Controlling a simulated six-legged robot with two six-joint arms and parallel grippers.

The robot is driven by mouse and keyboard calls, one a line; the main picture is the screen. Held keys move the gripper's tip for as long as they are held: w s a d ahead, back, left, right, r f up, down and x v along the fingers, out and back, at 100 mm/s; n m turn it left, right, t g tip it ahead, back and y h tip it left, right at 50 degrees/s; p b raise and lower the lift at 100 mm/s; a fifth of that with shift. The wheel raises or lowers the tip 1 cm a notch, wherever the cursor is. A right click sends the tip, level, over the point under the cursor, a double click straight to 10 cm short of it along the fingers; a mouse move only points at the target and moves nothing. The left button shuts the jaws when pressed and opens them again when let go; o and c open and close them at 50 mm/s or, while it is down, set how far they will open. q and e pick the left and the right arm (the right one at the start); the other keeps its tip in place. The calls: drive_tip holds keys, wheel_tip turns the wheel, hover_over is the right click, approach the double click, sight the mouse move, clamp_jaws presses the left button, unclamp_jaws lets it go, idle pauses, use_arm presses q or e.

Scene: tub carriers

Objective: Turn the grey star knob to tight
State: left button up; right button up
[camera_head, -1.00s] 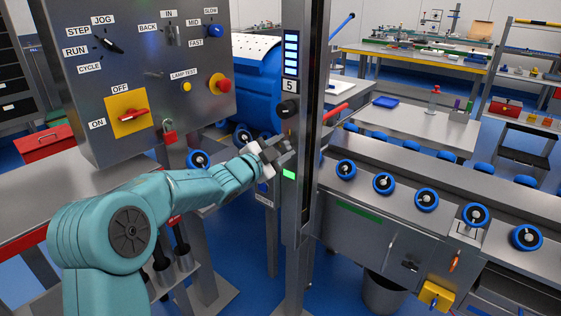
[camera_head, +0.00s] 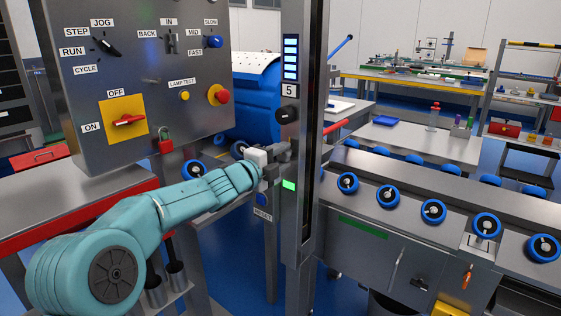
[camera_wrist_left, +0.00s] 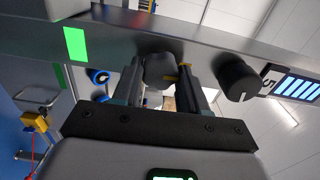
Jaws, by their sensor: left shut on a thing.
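The grey star knob (camera_wrist_left: 158,66) shows in the left wrist view as a grey, rounded shape on the steel post (camera_head: 305,215). It sits between the two fingers of my left gripper (camera_head: 284,153), which is shut on it. In the head view the gripper covers the knob, so its lobes and any tight marking cannot be read. My left arm reaches in from the lower left to the post. My right gripper is not in view.
A black knob (camera_head: 287,114) sits on the post just above, under a number 5 and a lit blue display (camera_head: 290,58). A green light (camera_head: 289,184) is below. A switch panel (camera_head: 150,70) hangs at left; a conveyor with blue wheels (camera_head: 388,197) runs right.

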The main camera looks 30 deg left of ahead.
use_arm(q)
drive_tip(key=shift+r+m, duration=0.1)
drive_tip(key=shift+m, duration=0.2)
drive_tip(key=o, duration=1.1)
drive_tip(key=shift+c, duration=0.2)
drive_tip(key=shift+s, duration=0.1)
drive_tip(key=shift+s+a, duration=0.1)
drive_tip(key=shift+s, duration=0.25)
drive_tip(key=s+a, duration=0.1)
drive_tip(key=s, duration=1.4)
drive_tip(key=shift+s, duration=0.2)
